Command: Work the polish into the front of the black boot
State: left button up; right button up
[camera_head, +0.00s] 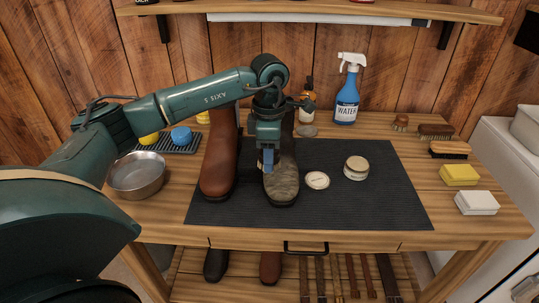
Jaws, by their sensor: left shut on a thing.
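The black boot (284,188) stands upright on a dark mat (380,205), toe toward me. Its front looks dull and mottled grey-brown over a dark sole. My left gripper (267,160) is in front of the boot's shaft, pointing down just above the instep. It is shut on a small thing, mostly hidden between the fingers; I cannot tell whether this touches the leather. The arm hides much of the shaft. An open polish tin (356,170) and a round pale lid (317,180) lie right of the boot. My right gripper is not in view.
A brown boot (219,170) stands close left of the black one. A metal bowl (138,177) is at the left. A blue water spray bottle (347,95) stands behind. Brushes (450,149), a yellow sponge (460,174) and a white block (478,202) line the right. The mat's right part is clear.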

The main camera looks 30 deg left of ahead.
pick_arm(q)
jog(key=shift+r+p, duration=0.95)
jog(key=shift+r, duration=0.65)
jog(key=shift+d, duration=0.1)
